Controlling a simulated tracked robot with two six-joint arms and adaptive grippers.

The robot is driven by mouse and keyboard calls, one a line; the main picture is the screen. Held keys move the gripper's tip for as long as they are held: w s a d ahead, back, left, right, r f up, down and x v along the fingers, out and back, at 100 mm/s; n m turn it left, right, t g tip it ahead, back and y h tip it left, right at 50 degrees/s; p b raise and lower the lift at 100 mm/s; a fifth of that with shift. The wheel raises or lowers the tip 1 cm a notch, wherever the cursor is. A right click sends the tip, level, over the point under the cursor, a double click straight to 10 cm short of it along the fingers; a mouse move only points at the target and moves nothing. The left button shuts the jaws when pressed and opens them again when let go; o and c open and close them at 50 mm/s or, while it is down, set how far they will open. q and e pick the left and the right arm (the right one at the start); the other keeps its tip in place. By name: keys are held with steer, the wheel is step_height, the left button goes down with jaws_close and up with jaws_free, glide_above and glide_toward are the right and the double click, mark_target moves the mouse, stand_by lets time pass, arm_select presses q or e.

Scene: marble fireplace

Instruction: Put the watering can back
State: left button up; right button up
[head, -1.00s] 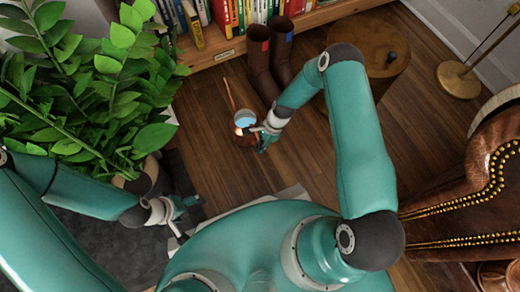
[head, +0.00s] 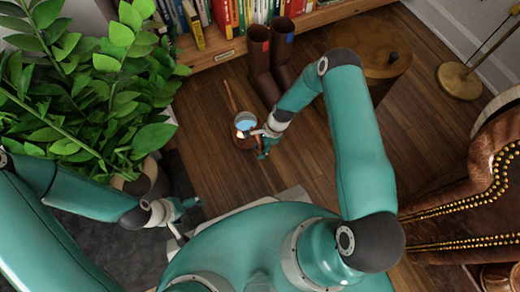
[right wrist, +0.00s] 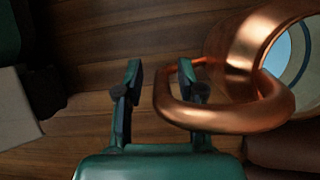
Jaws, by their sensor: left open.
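The copper watering can (head: 244,141) stands on the wooden floor in the head view, its spout (head: 231,96) pointing up the picture and pale blue showing in its opening. In the right wrist view its curved handle (right wrist: 235,117) is close up. My right gripper (right wrist: 164,90) is open at the handle. Its right finger is partly hidden in the handle loop, and its left finger is outside. Contact cannot be told. My right gripper (head: 263,143) is just right of the can in the head view. My left gripper (head: 184,207) is open and empty at lower left, below the plant.
A leafy plant (head: 90,80) in a pot (head: 150,180) fills the left. Brown boots (head: 262,75) stand behind the can, before a bookshelf (head: 225,55). A round wooden stool (head: 385,60), lamp base (head: 458,80) and studded leather chair (head: 470,185) are right. Floor between is clear.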

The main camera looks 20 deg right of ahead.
steer(key=s+p+v, duration=0.1)
steer(key=p+v, duration=0.3)
steer(key=v, duration=0.8)
steer(key=s+a+r+n, duration=0.3)
steer(key=s+a+n, duration=0.2)
steer(key=s+n, duration=0.2)
steer(key=s+a+r+n+t, duration=0.1)
steer(key=s+a+r+n, duration=0.2)
steer(key=s+a+n, duration=0.2)
steer(key=s+n, duration=0.2)
steer(key=n, duration=0.2)
steer(key=shift+n+h, duration=0.3)
steer(key=shift+r+p, duration=0.2)
steer(key=shift+p, duration=0.1)
step_height(320, 180, up, 35)
steer(key=p, duration=3.5)
steer(key=shift+r, duration=0.1)
